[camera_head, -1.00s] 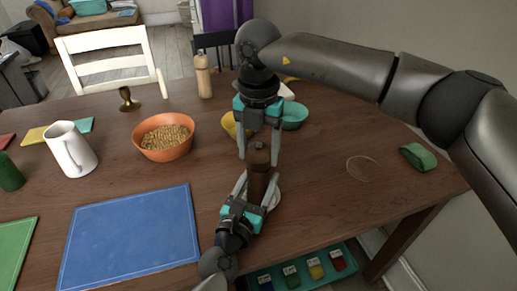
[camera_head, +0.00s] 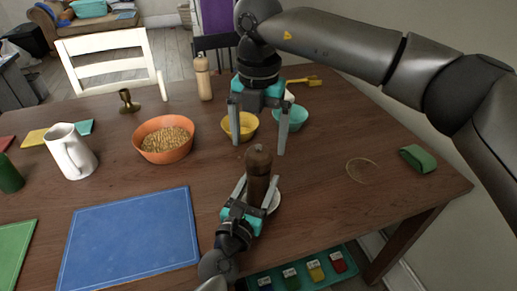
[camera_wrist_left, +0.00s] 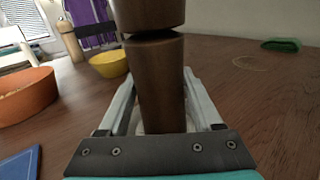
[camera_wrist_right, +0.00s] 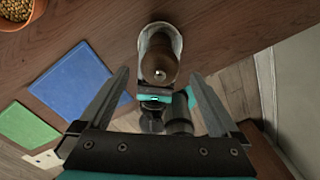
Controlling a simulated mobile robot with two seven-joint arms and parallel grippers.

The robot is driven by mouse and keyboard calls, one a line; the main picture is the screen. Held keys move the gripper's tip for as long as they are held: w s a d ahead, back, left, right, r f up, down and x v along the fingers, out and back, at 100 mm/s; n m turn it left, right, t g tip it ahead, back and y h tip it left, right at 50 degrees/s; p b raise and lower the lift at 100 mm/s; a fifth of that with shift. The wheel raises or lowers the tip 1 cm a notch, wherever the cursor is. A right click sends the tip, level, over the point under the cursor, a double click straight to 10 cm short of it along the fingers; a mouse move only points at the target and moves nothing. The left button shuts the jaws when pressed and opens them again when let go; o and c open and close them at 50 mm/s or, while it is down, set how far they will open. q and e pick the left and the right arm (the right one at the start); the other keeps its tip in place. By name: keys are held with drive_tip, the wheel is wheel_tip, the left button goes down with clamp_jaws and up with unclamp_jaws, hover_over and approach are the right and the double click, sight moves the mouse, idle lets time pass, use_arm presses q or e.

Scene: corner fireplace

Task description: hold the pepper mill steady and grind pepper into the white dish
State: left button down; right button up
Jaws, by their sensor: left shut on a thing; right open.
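In the right wrist view the mill's top knob (camera_wrist_right: 159,74) and the dish rim (camera_wrist_right: 174,38) show beyond the open fingers.
Behind the mill are a yellow bowl (camera_head: 245,128) and a teal bowl (camera_head: 297,117). An orange bowl (camera_head: 164,146) of grain, a white pitcher (camera_head: 72,153) and a blue mat (camera_head: 130,236) lie to the left. A lighter wooden mill (camera_head: 203,78) stands farther back. The right side has free room around a green cloth-like item (camera_head: 418,158).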

sight(259, 151)
use_arm(q)
drive_tip(key=shift+f, duration=0.1)
use_arm(e)
wheel_tip(259, 151, up, 8)
idle(0.4)
use_arm(q)
unclamp_jaws()
idle(0.5)
